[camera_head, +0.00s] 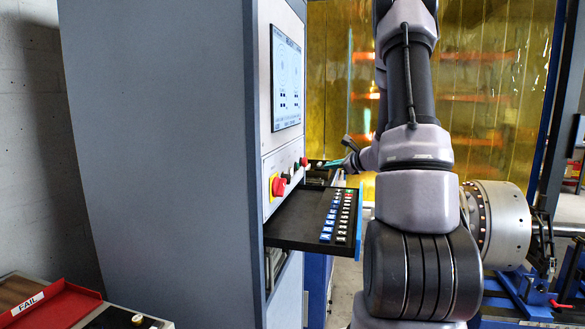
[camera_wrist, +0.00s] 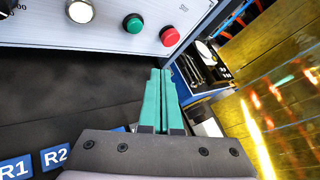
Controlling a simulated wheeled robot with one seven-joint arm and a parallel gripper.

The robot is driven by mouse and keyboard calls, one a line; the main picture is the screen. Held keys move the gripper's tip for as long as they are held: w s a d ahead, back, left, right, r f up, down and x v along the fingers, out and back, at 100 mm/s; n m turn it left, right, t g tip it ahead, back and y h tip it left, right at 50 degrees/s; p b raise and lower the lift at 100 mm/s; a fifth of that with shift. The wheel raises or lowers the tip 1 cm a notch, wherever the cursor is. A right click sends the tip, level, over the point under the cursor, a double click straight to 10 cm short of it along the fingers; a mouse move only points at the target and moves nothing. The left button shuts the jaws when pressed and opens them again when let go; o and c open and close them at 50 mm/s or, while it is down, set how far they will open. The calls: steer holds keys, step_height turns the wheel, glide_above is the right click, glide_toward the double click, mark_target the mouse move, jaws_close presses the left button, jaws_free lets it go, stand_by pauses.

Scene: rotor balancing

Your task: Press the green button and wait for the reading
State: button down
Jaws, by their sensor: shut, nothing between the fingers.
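The green button (camera_wrist: 133,23) is a round cap on the pale control panel (camera_wrist: 105,40) at the top of the wrist view. A red button (camera_wrist: 170,36) is to its right, and a bright round knob (camera_wrist: 80,11) is to its left. My gripper (camera_wrist: 160,72) has teal fingers, shut and empty. Its tips show below the green and red buttons, apart from both. In the head view my gripper (camera_head: 342,161) is partly hidden by my arm, to the right of the panel. The screen (camera_head: 287,78) is lit with two round diagrams; its text is too small to read.
A black shelf (camera_head: 290,232) with blue, white and other labelled keys juts out below the panel. A red emergency stop (camera_head: 278,186) is on the panel's lower left. A grey drum-shaped rotor (camera_head: 500,225) is at right. A red FAIL tray (camera_head: 55,303) is at lower left.

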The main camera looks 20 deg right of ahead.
mark_target(297, 167)
steer(key=shift+w+d+f+m+h, duration=0.2)
steer(key=shift+d+f+m, duration=0.1)
steer(key=shift+d, duration=0.1)
steer(key=shift+w+d+f+m+h, duration=0.2)
steer(key=shift+d+f, duration=0.1)
steer(key=shift+d, duration=0.1)
steer(key=shift+a, duration=0.15)
steer(key=w+a, duration=0.4)
steer(key=a, duration=0.3)
steer(key=shift+w, duration=0.4)
steer(key=shift+a, duration=0.15)
stand_by(1.3)
steer(key=shift+w+a, duration=0.25)
